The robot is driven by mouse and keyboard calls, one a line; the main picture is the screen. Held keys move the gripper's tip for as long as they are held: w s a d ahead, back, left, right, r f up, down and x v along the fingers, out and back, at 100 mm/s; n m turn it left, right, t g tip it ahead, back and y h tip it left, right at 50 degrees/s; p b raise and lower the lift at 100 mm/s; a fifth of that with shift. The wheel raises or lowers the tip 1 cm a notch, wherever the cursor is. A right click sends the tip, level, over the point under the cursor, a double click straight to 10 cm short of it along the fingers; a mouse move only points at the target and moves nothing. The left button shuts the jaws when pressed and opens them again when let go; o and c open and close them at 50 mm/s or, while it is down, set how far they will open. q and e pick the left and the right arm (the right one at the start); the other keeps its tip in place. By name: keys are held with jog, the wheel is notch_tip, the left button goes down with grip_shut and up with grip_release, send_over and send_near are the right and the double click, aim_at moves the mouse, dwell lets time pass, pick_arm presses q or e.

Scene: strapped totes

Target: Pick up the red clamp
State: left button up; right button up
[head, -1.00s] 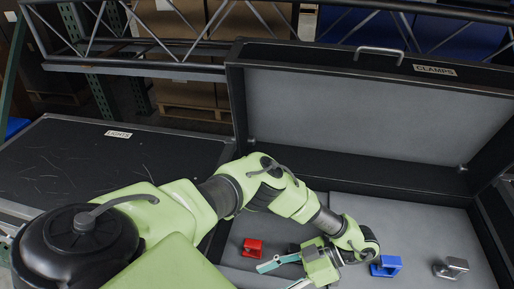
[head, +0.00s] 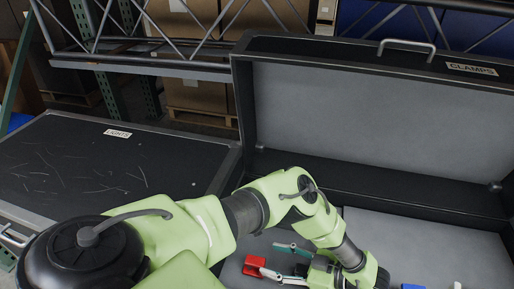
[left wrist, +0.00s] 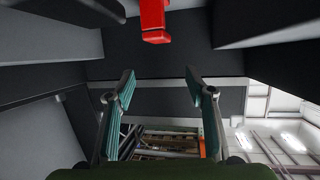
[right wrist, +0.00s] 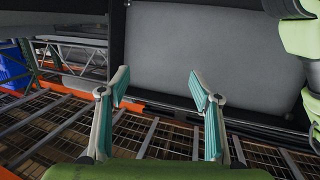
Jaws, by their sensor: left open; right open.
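The red clamp (head: 254,265) sits on the grey floor of the open black case, left of the other clamps. My left gripper (head: 267,259) is open and empty at its right side, with both fingers pointing toward it. The lower fingertip overlaps the clamp in the head view; I cannot tell whether it touches. In the left wrist view the red clamp (left wrist: 154,22) shows at the top, beyond the gap between the open fingers (left wrist: 160,74). My right gripper (right wrist: 159,73) is open and empty in the right wrist view; the head view does not show it.
A blue clamp (head: 413,286) and a silver clamp (head: 457,286) are cut off at the bottom edge. The raised lid (head: 370,120), labelled CLAMPS, stands behind. A closed case (head: 110,165) labelled LIGHTS is at left. A metal truss (head: 190,65) runs behind.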

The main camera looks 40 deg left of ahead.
aim_at(256, 261)
pick_arm(q)
jog(key=f+b, duration=0.1)
jog(key=f, duration=0.1)
jog(key=a+f, duration=0.1)
jog(key=f, duration=0.1)
jog(key=shift+s+b, duration=0.15)
jog(key=shift+b, duration=0.25)
jog(key=shift+s+a+f, duration=0.1)
jog(key=shift+a+f, duration=0.1)
jog(key=shift+a, duration=0.2)
jog(key=b+x, duration=0.1)
jog(key=x, duration=0.4)
jog(key=shift+a, duration=0.25)
pick_arm(e)
jog(key=s+r+t+y, duration=0.3)
jog(key=r+t, duration=0.5)
jog(key=r, duration=0.7)
jog(key=shift+s+a+r+t, duration=0.4)
jog(key=shift+s, duration=0.35)
pick_arm(q)
jog(key=shift+c, duration=0.4)
grip_shut()
